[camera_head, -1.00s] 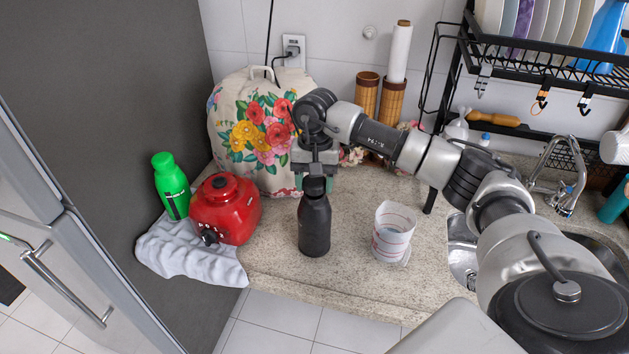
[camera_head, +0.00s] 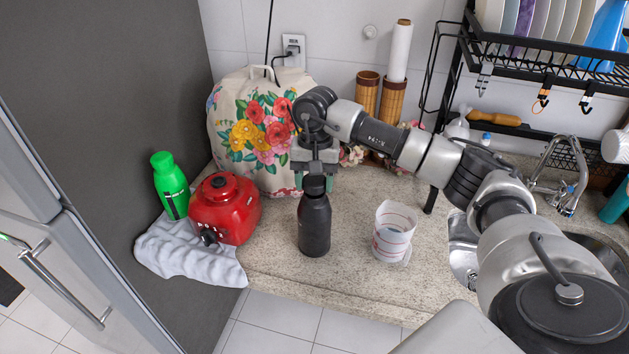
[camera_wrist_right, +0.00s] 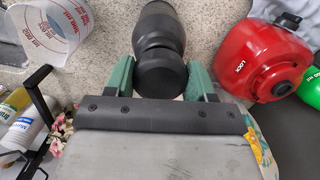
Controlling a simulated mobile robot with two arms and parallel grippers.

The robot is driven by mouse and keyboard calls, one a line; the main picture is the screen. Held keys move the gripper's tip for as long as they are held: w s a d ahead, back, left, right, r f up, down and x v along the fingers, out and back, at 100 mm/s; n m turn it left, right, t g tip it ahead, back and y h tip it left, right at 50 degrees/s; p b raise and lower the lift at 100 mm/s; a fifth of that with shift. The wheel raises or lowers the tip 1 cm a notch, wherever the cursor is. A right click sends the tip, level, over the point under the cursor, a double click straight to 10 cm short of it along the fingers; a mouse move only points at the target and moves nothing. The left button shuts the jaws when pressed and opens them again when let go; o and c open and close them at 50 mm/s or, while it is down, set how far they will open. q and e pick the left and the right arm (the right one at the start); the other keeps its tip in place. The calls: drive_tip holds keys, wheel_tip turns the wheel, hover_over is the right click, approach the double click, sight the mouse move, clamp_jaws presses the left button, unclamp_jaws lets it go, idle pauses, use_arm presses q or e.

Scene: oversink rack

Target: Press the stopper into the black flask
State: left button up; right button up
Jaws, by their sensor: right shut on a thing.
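The black flask (camera_head: 314,228) stands upright near the front of the counter; its shoulder and neck also show in the wrist view (camera_wrist_right: 158,28). The black stopper (camera_head: 314,185) is at the top of the flask, in line with its neck; it also shows in the wrist view (camera_wrist_right: 161,76). My right gripper (camera_head: 315,174) is above the flask, shut on the stopper, with a green fingertip on each side of it. The stopper seems to meet the flask mouth, but how deep it sits I cannot tell. My left gripper is out of view.
A clear measuring cup (camera_head: 393,232) stands right of the flask. A floral cover (camera_head: 250,130) is behind. The sink and dish rack (camera_head: 550,58) are at the right.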

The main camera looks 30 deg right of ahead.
drive_tip(key=shift+f+b, duration=0.15)
drive_tip(key=shift+b, duration=0.5)
idle(1.3)
drive_tip(key=o, duration=1)
drive_tip(key=shift+o, duration=0.4)
drive_tip(key=shift+o, duration=1)
drive_tip(key=shift+r+p, duration=1.75)
drive_tip(key=shift+r, duration=1.8)
